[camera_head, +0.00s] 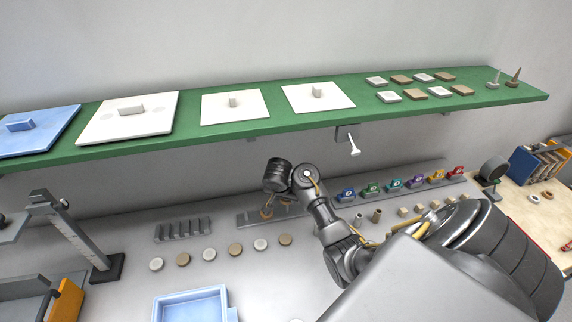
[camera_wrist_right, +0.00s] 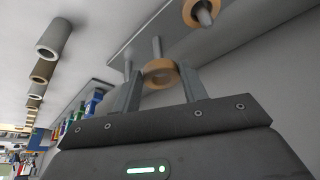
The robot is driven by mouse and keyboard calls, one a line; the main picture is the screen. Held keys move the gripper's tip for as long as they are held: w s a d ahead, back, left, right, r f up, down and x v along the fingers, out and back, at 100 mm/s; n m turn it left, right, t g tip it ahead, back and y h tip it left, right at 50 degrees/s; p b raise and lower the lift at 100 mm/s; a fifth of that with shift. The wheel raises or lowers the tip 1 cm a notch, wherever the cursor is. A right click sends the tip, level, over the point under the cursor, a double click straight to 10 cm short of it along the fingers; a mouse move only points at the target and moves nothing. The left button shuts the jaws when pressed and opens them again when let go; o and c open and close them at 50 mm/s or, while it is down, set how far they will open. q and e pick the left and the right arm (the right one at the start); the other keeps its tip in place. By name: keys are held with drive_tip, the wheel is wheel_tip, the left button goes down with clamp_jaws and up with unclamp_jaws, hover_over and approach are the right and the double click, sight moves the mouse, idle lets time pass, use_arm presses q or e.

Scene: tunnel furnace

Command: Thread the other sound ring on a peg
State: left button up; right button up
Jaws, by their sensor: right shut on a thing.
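My right gripper (camera_head: 267,212) is low over the grey peg strip (camera_head: 246,219), below the green shelf. In the right wrist view, its two fingers (camera_wrist_right: 160,88) are shut on a tan ring (camera_wrist_right: 160,72), holding it by its sides. A grey peg (camera_wrist_right: 157,47) shows right behind the held ring; I cannot tell whether its tip is inside the hole. Another tan ring (camera_wrist_right: 190,14) is around a neighbouring peg (camera_wrist_right: 206,15). A further bare peg (camera_wrist_right: 128,67) shows beside the left finger. My left gripper is not in view.
A slotted grey rack (camera_head: 183,230) and a row of round discs (camera_head: 235,249) lie left of the gripper. Several coloured blocks (camera_head: 392,186) and short tubes (camera_head: 376,215) stand to the right. The green shelf (camera_head: 200,139) overhangs behind. Two more rings (camera_head: 534,198) lie on the right table.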

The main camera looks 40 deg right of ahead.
sight(285, 204)
drive_tip(key=shift+f+b, duration=1.65)
drive_tip(key=shift+f, duration=0.55)
idle(0.5)
drive_tip(key=o, duration=1)
drive_tip(key=shift+o, duration=0.2)
drive_tip(key=shift+r, duration=0.1)
drive_tip(key=p+v, duration=0.1)
drive_tip(key=v, duration=0.9)
drive_tip(key=shift+s+r, duration=0.2)
drive_tip(key=shift+r, duration=0.05)
drive_tip(key=shift+a, duration=0.1)
